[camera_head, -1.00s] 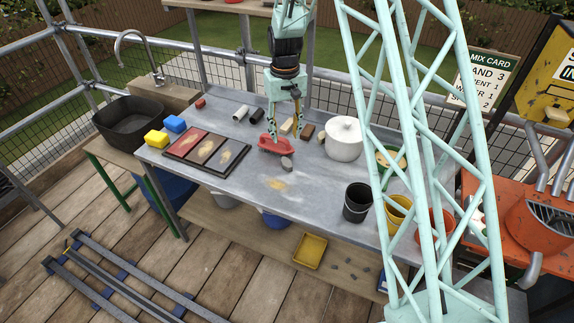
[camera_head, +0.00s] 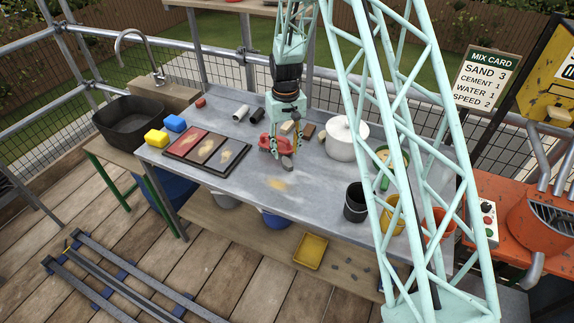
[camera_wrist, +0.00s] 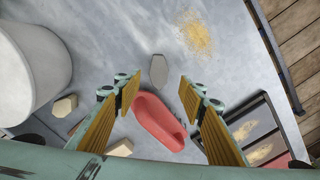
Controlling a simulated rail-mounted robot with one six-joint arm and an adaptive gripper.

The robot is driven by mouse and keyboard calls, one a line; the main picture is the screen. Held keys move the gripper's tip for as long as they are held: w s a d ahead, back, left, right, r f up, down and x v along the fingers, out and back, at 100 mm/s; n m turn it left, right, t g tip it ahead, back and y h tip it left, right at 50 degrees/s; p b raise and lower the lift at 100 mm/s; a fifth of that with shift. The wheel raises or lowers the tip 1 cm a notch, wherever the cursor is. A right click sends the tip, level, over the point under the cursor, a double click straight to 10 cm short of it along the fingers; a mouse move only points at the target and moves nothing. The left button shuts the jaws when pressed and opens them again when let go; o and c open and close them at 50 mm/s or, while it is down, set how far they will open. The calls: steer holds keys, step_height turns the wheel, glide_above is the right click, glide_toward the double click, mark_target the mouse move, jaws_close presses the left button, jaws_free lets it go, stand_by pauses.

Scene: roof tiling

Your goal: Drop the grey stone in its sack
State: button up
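A small grey stone (camera_head: 287,163) lies on the grey worktop. In the wrist view the stone (camera_wrist: 158,71) lies just beyond my fingertips, clear of both. A red, rounded, elongated object (camera_wrist: 158,122) lies between my fingers in that view, behind the stone; in the head view it (camera_head: 265,143) is partly hidden by my gripper. My gripper (camera_head: 281,150) is open, pointing down low over the worktop. Its two yellow-padded fingers (camera_wrist: 158,92) are wide apart with nothing held.
A framed sample board (camera_head: 204,150) is at left. Black (camera_head: 356,203) and yellow (camera_head: 395,216) buckets stand at front right. The worktop is clear around a sandy patch (camera_head: 277,184).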

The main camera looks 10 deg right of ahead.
mark_target(287, 161)
steer(key=shift+f, duration=0.25)
steer(key=shift+s+d+f, duration=0.1)
steer(key=shift+d+f, duration=0.05)
steer(key=shift+f, duration=2.35)
steer(key=shift+c, duration=0.3)
steer(key=c, duration=1)
steer(key=shift+o, duration=0.2)
steer(key=shift+r, duration=0.1)
steer(key=shift+r, duration=1.7)
steer(key=s, duration=0.5)
steer(key=s+r, duration=0.1)
steer(key=s, duration=0.4)
steer(key=s+a, duration=0.1)
steer(key=s, duration=0.5)
steer(key=shift+r, duration=0.2)
